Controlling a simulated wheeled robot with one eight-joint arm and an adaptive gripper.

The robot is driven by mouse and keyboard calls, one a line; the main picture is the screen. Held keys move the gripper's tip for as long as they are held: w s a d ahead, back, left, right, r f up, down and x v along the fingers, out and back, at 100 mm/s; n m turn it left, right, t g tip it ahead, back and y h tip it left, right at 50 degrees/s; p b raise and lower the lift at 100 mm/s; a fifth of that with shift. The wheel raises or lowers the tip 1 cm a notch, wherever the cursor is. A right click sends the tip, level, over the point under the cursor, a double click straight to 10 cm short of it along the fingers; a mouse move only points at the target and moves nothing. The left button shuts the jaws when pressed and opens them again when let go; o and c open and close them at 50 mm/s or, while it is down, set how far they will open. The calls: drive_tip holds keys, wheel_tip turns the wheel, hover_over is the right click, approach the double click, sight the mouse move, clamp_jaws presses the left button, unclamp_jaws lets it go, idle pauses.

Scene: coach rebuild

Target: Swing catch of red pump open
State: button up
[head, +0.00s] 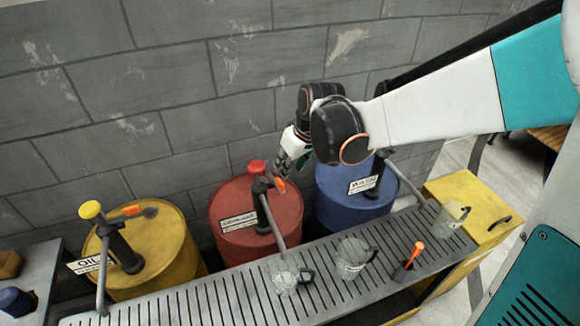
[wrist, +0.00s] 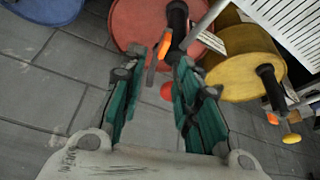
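The red drum (head: 228,200) stands in the middle, its black pump (head: 262,205) topped by a red knob (head: 257,167). The pump's orange-tipped catch (head: 279,186) shows right of the pump body. My gripper (head: 284,162) is just above and right of the red pump, fingers apart with a clear gap in the wrist view (wrist: 156,68).
A yellow drum (head: 180,238) with its own pump stands left; a blue drum (head: 335,215) stands right, partly behind my arm. A slatted counter (head: 225,300) in front holds glass jugs (head: 352,257) and a dark orange-tipped item (head: 407,262). A grey block wall (head: 170,60) is close behind.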

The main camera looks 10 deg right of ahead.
drive_tip(key=shift+v, duration=1.15)
drive_tip(key=shift+s, duration=0.2)
